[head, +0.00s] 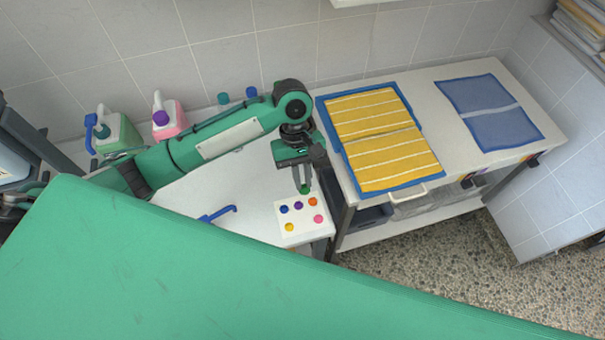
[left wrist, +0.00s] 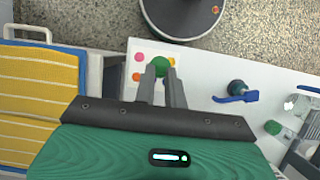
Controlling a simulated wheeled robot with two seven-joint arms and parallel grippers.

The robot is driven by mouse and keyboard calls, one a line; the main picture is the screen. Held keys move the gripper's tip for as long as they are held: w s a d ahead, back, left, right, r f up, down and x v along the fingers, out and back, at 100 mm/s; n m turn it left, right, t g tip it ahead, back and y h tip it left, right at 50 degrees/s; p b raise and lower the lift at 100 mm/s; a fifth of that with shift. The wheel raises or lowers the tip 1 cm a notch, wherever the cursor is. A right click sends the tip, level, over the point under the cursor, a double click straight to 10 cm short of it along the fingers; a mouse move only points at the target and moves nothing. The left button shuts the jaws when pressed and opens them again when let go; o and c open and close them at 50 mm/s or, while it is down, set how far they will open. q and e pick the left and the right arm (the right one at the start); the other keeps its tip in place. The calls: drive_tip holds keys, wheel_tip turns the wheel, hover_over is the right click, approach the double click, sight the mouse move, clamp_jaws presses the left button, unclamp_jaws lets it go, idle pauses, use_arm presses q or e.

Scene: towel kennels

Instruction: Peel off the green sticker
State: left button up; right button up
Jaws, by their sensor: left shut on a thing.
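A white card (head: 301,229) lies on the white counter and bears blue, purple, orange, pink and yellow round stickers. My left gripper (head: 304,187) points down at the card's far edge. It is shut on the green sticker (head: 305,190), which shows at the fingertips, seemingly above the card. In the left wrist view the green sticker (left wrist: 160,66) sits between the fingertips, over the white card (left wrist: 135,52), covering part of it. Any contact with the card cannot be told. My right gripper is not in view.
A blue tray (head: 333,136) with folded yellow striped towels stands right of the card, with a folded blue towel (head: 490,108) beyond. A blue-handled tool (head: 218,214) lies left of the card. Jugs (head: 170,117) and bottles stand along the wall.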

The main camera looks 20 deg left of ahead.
use_arm(q)
drive_tip(key=shift+r+p, duration=0.95)
drive_tip(key=shift+p, duration=0.3)
drive_tip(key=shift+r, duration=0.1)
